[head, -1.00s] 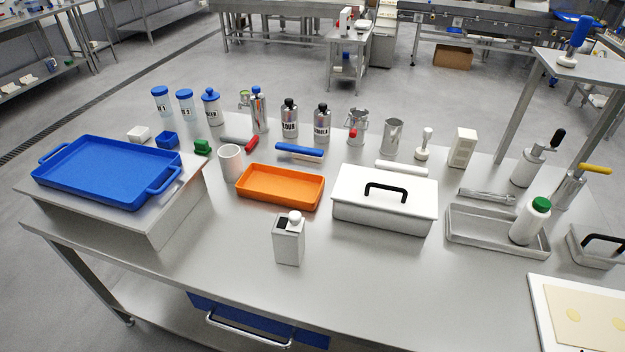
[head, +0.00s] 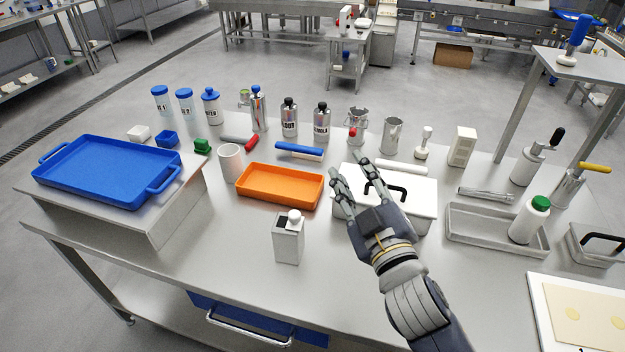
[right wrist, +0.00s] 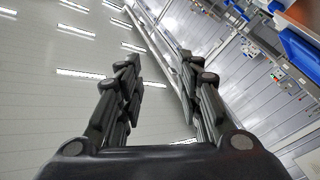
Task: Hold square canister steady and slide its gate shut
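The square canister (head: 288,243) stands upright near the front middle of the table, a grey box with a white knob (head: 294,217) on top. A dark opening or plate shows beside the knob; I cannot tell how far the gate is slid. My right gripper (head: 347,168) is to the right of the canister and apart from it, above the white lidded box. Its fingers are spread and empty, also in the right wrist view (right wrist: 160,75), where it faces the ceiling and far wall. My left gripper is not in view.
An orange tray (head: 281,199) lies behind the canister, and the white-lidded box (head: 427,196) with a black handle is to its right. A blue tray (head: 105,170) sits on a raised stand at left. The table's front left is clear.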

